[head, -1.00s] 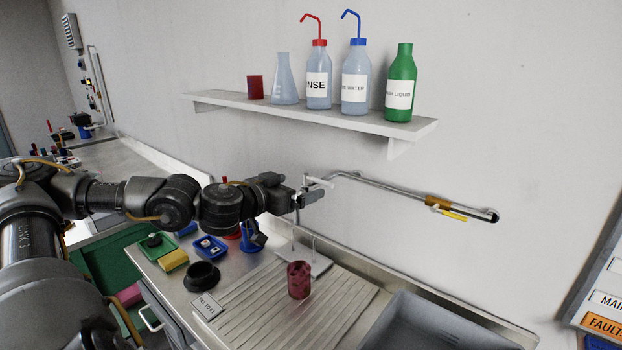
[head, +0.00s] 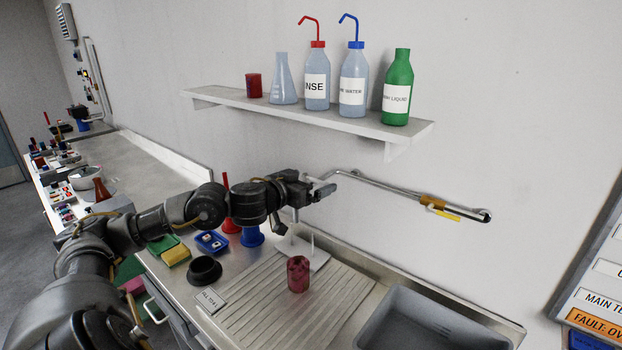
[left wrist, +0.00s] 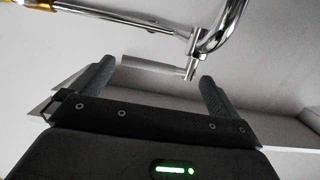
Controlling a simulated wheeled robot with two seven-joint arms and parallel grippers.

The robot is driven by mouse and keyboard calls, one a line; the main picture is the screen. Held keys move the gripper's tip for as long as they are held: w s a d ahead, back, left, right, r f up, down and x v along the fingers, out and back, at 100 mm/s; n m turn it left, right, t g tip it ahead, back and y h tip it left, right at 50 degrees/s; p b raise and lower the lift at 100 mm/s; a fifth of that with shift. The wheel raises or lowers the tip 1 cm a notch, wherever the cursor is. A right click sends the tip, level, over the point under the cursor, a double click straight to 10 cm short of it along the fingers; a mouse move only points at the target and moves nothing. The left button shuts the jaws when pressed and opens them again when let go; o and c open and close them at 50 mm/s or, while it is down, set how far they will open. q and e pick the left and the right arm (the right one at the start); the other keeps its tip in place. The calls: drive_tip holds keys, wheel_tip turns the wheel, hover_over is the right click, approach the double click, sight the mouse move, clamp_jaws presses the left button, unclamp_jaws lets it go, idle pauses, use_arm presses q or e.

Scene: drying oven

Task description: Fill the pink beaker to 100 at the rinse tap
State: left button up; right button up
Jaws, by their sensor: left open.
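The pink beaker (head: 298,274), a dark translucent pink, stands upright on the ribbed drainboard left of the sink. The rinse tap (head: 376,187) is a chrome pipe along the wall with a brass valve (head: 432,201) and yellow lever (head: 444,214). My left gripper (head: 328,188) is open at the spout end, above and behind the beaker. In the left wrist view the chrome spout (left wrist: 193,66) hangs just beyond and between my two open fingers (left wrist: 152,88), with nothing held. Whether they touch the spout I cannot tell. My right gripper is out of view.
A grey sink basin (head: 428,325) lies to the right of the drainboard (head: 262,300). A shelf (head: 300,112) above holds bottles, a flask and a red beaker (head: 254,85). A black bowl (head: 204,270), yellow sponge (head: 176,255) and blue tray (head: 211,241) stand left.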

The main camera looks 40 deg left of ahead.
use_arm(q)
drive_tip(key=shift+w, duration=0.3)
drive_tip(key=c, duration=0.8)
drive_tip(key=shift+s+a+f+m+h+b, duration=0.15)
drive_tip(key=shift+m+h+b, duration=0.2)
drive_tip(key=shift+h, duration=0.2)
drive_tip(key=shift+s+a+f+m+h+b, duration=0.1)
drive_tip(key=shift+s+a+m+h+b, duration=0.1)
drive_tip(key=shift+m+h, duration=0.3)
drive_tip(key=shift+c, duration=0.2)
drive_tip(key=shift+s+r+m+h+b, duration=0.15)
drive_tip(key=shift+m+h+b, duration=0.45)
drive_tip(key=shift+h, duration=0.45)
drive_tip(key=shift+m+g, duration=0.25)
drive_tip(key=shift+g, duration=0.05)
drive_tip(key=shift+r, duration=0.1)
